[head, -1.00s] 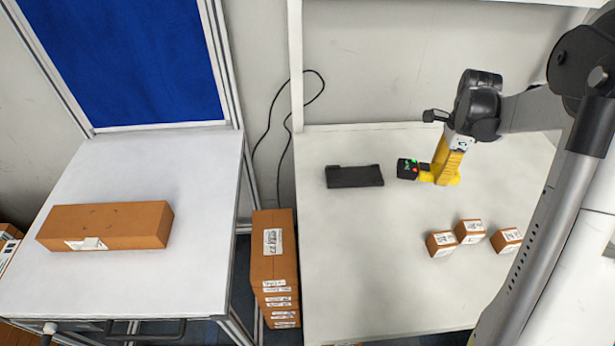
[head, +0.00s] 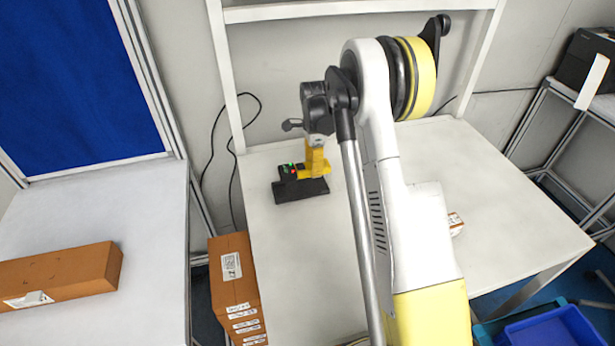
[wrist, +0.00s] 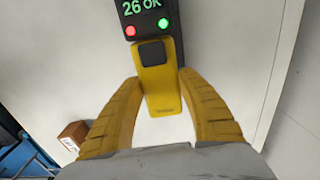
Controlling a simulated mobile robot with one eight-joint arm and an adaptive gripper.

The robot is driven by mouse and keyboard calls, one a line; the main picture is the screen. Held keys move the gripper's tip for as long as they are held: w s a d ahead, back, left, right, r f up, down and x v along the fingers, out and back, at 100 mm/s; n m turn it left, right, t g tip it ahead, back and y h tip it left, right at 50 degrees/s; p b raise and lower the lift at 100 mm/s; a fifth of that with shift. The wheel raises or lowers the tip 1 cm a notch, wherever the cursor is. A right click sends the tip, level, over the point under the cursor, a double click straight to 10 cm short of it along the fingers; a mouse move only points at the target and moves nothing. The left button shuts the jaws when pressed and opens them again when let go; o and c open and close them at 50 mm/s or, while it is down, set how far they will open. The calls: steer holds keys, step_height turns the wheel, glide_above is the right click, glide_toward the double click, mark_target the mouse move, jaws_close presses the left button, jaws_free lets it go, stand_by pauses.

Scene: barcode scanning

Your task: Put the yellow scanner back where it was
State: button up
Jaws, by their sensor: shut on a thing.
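In the head view my gripper (head: 314,160) holds the scanner (head: 288,171) at the back left of the right-hand table. A dark flat holder (head: 301,191) lies there, just below the scanner in the picture. I cannot tell whether the scanner touches it.
My arm hides much of the right-hand table (head: 276,255). A small brown box (head: 455,223) shows partly behind my arm. A long brown box (head: 65,275) lies on the left table, and stacked boxes (head: 236,285) stand between the tables. The back wall is close.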

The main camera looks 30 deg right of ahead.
steer(key=shift+w+a+f, duration=0.45)
steer(key=shift+w, duration=0.1)
steer(key=shift+f, duration=2)
steer(key=shift+f+b, duration=0.6)
steer(key=shift+b, duration=0.3)
steer(key=o, duration=1.3)
steer(key=shift+r, duration=0.15)
